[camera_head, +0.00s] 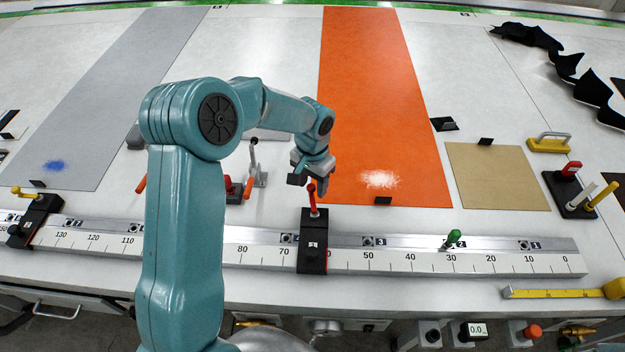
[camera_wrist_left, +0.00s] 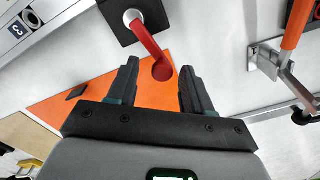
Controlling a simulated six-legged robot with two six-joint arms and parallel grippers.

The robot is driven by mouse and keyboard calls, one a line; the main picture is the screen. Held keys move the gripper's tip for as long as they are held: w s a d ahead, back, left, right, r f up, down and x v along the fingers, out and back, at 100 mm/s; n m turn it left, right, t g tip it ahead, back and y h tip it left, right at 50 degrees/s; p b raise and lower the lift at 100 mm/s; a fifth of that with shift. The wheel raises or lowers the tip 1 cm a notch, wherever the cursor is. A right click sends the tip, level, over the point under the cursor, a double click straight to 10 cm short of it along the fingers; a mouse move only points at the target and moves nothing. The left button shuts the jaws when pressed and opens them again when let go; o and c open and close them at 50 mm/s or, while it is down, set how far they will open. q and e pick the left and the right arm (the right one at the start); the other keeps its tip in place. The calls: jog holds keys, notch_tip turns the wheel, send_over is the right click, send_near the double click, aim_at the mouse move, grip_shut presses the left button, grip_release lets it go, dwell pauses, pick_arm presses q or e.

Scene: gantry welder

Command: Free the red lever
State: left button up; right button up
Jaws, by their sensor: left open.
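The red lever (camera_head: 313,200) rises from a black block (camera_head: 313,258) that straddles the silver ruler rail. In the wrist view the red lever (camera_wrist_left: 148,42) runs from a pale round pivot on the black block (camera_wrist_left: 122,18) to a rounded red end. My left gripper (camera_head: 311,176) is just above and behind the lever in the head view. In the wrist view my left gripper (camera_wrist_left: 160,62) is open, and the lever's red end shows between its two dark fingers. I cannot tell whether either finger touches it. My right gripper is not in view.
The ruler rail (camera_head: 420,260) runs across the bench front, with a green knob (camera_head: 453,238) at right and a yellow-handled block (camera_head: 35,220) at left. An orange-handled toggle clamp (camera_head: 250,180) stands left of the gripper. An orange sheet (camera_head: 370,90) lies flat behind.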

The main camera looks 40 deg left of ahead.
pick_arm(q)
jog(key=shift+s+a+r, duration=0.1)
jog(key=shift+s+a, duration=0.15)
jog(key=shift+s, duration=0.05)
jog(key=shift+w+d, duration=0.25)
jog(key=shift+w, duration=0.05)
grip_shut()
jog(key=shift+s+a, duration=0.15)
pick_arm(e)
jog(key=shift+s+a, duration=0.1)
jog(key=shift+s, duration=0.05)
